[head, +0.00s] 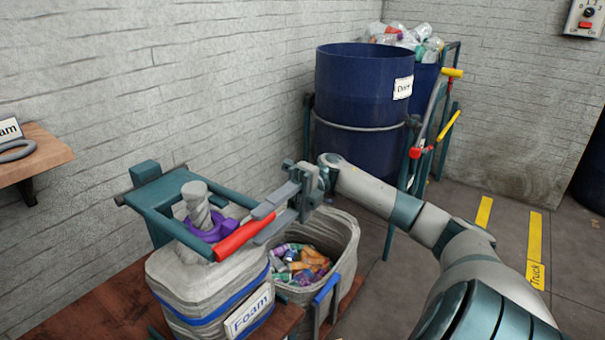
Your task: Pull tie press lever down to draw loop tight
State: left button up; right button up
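The tie press (158,195) has a teal frame over a grey sack (187,272) labelled "Foam". Its lever ends in a red handle (238,238) that points to the right and toward me, held above the sack's top. The sack's twisted grey neck (196,203) stands up through a purple loop (207,230). My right gripper (263,222) reaches in from the right, its grey fingers on both sides of the red handle's end. They appear shut on it. My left gripper is not in view.
An open grey sack (341,234) of colourful cans stands right beside the Foam sack. Behind are a dark blue drum (362,87) and another bin heaped with clear bottles (408,38). A wooden shelf (42,155) is at left. The floor at right is clear, with yellow markings (534,250).

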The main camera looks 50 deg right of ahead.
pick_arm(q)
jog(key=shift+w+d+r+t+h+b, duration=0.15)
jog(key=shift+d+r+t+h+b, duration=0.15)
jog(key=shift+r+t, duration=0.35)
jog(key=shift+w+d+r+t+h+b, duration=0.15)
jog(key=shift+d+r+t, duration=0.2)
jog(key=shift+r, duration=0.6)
pick_arm(e)
jog(key=w+d, duration=0.1)
jog(key=d, duration=1.3)
jog(key=shift+d, duration=0.3)
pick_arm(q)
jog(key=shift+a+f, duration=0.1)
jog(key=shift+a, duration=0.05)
pick_arm(e)
jog(key=shift+f, duration=0.1)
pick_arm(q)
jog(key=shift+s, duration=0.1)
